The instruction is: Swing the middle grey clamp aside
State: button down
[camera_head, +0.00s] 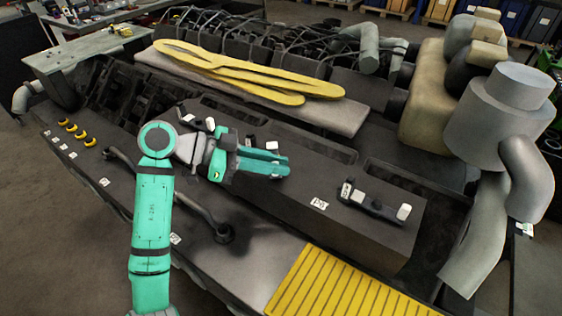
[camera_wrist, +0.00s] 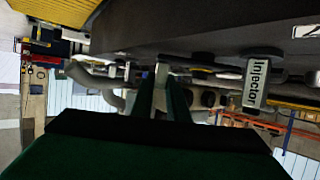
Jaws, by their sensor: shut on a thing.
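The middle grey clamp is mostly hidden behind my gripper (camera_head: 284,166) in the head view. A pale block (camera_head: 272,145), which seems to belong to it, shows just above the fingers. My teal gripper lies low over the dark engine block. In the wrist view its two fingers (camera_wrist: 161,92) are close together with a light grey piece (camera_wrist: 162,74) between their tips, seemingly the clamp's end. How far the clamp is turned cannot be told. Another clamp (camera_head: 372,205) with pale ends lies to the right, and a third (camera_head: 200,124) lies to the left behind my wrist.
A yellow gasket (camera_head: 250,75) lies on a grey plate behind the gripper. A yellow ribbed mat (camera_head: 345,290) is at the front. A bent dark pipe (camera_head: 205,215) runs in front of the block. A tag reading "Injector" (camera_wrist: 257,82) shows in the wrist view.

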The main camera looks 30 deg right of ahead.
jog(key=shift+w+a+m+g+y, duration=0.25)
jog(key=shift+m+g+y, duration=0.25)
jog(key=shift+m+g, duration=0.15)
jog(key=shift+w+a+m+g+y, duration=0.1)
jog(key=shift+a+m+g+y, duration=0.1)
jog(key=shift+m+g+y, duration=0.45)
jog(key=shift+w+a+m+g+y, duration=0.3)
jog(key=shift+m+g, duration=0.2)
jog(key=shift+m, duration=0.2)
jog(key=shift+f, duration=0.1)
jog(key=c, duration=1.7)
grip_release()
jog(key=shift+a, duration=0.1)
jog(key=v, duration=1)
jog(key=shift+w+a, duration=0.15)
jog(key=shift+w, duration=0.2)
